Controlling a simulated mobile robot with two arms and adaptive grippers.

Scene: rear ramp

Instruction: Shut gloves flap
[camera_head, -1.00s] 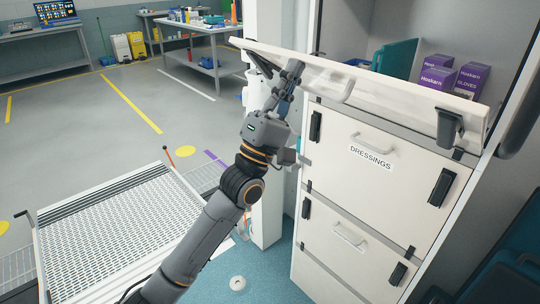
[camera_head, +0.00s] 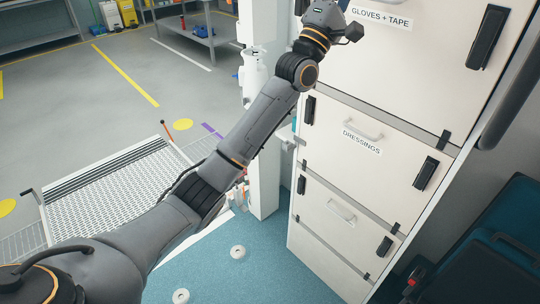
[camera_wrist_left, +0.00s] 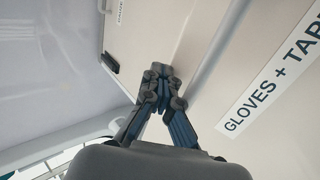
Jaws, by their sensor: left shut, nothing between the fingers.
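The gloves flap (camera_head: 405,62) stands upright in the head view, its "GLOVES + TAPE" label facing out. It appears in line with the panels below, and its top edge is out of frame. The flap fills much of the left wrist view (camera_wrist_left: 205,45), with its label at the right. My left arm reaches up to it in the head view, with the fingers cut off by the top edge. In the wrist view my left gripper (camera_wrist_left: 160,75) is shut and empty, its fingertips at or very near the flap face; contact is unclear. My right gripper is out of view.
The dressings flap (camera_head: 368,150) and another flap (camera_head: 335,215) below are closed. A black latch (camera_head: 487,37) sits on the gloves flap's right side. A ramp (camera_head: 110,190) lies at left, a dark blue seat (camera_head: 490,250) at right. The floor between is mostly clear.

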